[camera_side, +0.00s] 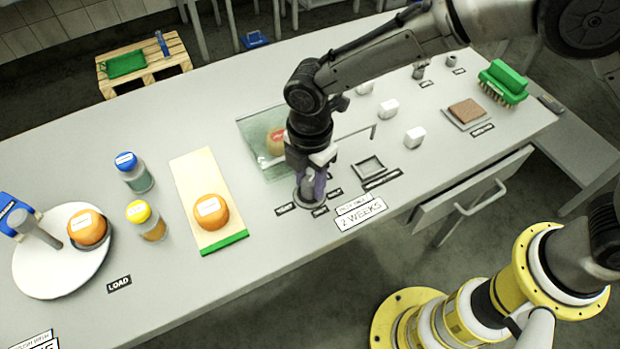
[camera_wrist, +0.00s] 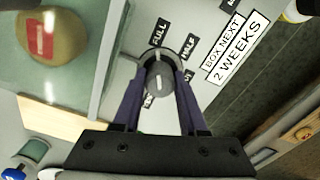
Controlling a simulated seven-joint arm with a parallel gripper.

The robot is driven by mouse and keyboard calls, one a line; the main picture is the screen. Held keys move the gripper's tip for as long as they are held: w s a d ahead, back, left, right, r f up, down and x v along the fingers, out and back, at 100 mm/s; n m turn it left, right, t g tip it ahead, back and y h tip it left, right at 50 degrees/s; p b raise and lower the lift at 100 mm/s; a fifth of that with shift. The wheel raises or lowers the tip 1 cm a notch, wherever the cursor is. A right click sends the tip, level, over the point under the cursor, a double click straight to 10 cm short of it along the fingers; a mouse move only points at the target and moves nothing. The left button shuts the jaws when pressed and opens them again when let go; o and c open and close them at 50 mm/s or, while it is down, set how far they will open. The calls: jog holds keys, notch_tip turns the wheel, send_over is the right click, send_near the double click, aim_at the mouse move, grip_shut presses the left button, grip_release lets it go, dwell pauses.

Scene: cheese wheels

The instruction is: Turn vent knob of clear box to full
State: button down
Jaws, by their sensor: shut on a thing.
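The clear box (camera_side: 250,132) stands on the counter, with a cheese wheel (camera_side: 276,141) with a red label inside. In the wrist view the box wall (camera_wrist: 98,72) is at the left and the cheese (camera_wrist: 50,38) shows through it. The grey round vent knob (camera_wrist: 159,82) sits in front of the box among small black labels; FULL (camera_wrist: 161,31) and HALF (camera_wrist: 189,46) are readable. A pale mark shows on the knob's lower part; its exact setting is hard to tell. My gripper (camera_wrist: 158,78) points down, shut on the knob, one finger each side; it also shows in the side view (camera_side: 311,192).
A sign reading 2 WEEKS (camera_side: 360,214) lies right of the knob. A board (camera_side: 190,175) with a cheese (camera_side: 211,212), two jars and a round white plate (camera_side: 45,275) stand left.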

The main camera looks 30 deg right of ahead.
aim_at(310, 180)
jog(key=shift+r, duration=0.1)
dwell(0.3)
jog(key=shift+c, duration=2.2)
grip_release()
notch_tip(310, 180, up, 14)
